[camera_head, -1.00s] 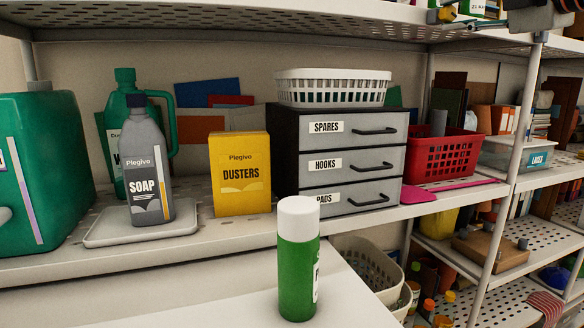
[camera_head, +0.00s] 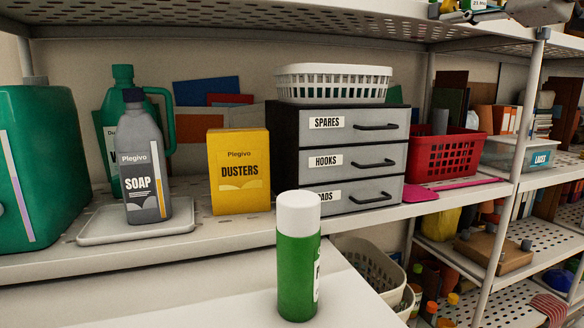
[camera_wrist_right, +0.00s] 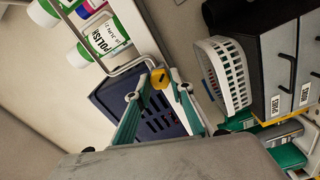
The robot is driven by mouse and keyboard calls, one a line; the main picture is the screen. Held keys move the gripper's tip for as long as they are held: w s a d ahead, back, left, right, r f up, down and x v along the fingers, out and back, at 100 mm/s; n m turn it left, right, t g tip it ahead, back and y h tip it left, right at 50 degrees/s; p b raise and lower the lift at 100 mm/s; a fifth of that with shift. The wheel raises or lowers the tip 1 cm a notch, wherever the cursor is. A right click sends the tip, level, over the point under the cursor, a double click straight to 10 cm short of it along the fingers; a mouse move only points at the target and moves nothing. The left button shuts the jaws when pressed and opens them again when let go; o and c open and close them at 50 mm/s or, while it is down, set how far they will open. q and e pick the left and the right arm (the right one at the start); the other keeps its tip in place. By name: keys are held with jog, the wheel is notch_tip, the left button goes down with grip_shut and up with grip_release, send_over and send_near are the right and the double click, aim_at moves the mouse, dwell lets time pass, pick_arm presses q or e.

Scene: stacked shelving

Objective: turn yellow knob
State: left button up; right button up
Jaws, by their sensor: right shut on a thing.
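The yellow knob (camera_wrist_right: 159,78) is in the right wrist view, at the end of a bent metal rod. My right gripper (camera_wrist_right: 160,82) has its teal fingers on either side of the knob and is shut on it. A dark blue slotted bin or panel stands behind the fingers. In the head view part of my right arm (camera_head: 535,12) shows at the top right edge, by the upper shelf. The gripper is small and partly cut off there. My left gripper is in neither view.
White-and-green POLISH containers (camera_wrist_right: 100,35) stand close to the rod. A white basket (camera_head: 333,84) sits on the grey drawer unit (camera_head: 340,160). A green spray can (camera_head: 298,270) stands in front. The upper shelf edge (camera_head: 300,40) runs across the top.

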jog(key=shift+m, duration=0.3)
jog(key=m, duration=0.2)
jog(key=shift+a+f+m, duration=0.1)
jog(key=shift+m, duration=0.6)
jog(key=m, duration=0.3)
